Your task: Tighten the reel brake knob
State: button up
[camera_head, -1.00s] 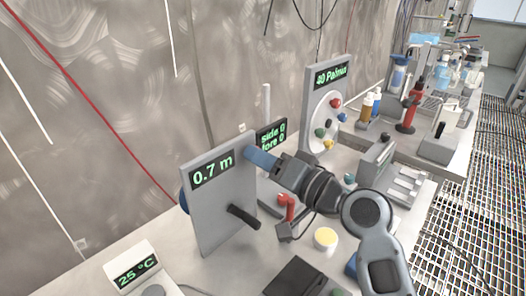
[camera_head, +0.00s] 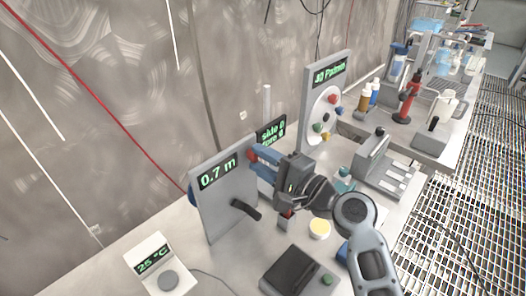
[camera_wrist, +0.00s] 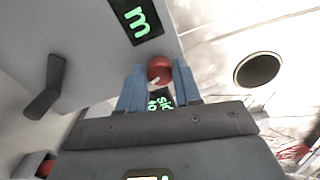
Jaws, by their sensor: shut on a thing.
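The reel panel (camera_head: 222,205) is an upright grey plate with a green "0.7 m" display and a black crank handle (camera_head: 245,209). The red brake knob (camera_head: 252,155) sits at the panel's upper right edge. In the wrist view the round red knob (camera_wrist: 160,70), with a pale mark on it, lies between the two blue fingers. My gripper (camera_head: 259,158) reaches in from the right and is shut on the knob. The crank also shows in the wrist view (camera_wrist: 45,97), to the left and clear of the fingers. The knob's far side is hidden.
A "25 °C" display box (camera_head: 158,265) stands front left. A dark box with a green button (camera_head: 296,272) and a yellow-topped pot (camera_head: 319,228) are below my arm. A panel with a coloured-knob wheel (camera_head: 330,100) stands behind. Bottles and a grey rack (camera_head: 385,165) are right.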

jog(key=shift+m+p, duration=1.4)
jog(key=shift+m, duration=0.8)
jog(key=o, duration=1)
jog(key=shift+o, duration=0.2)
jog(key=b+v, duration=0.1)
jog(key=v, duration=0.7)
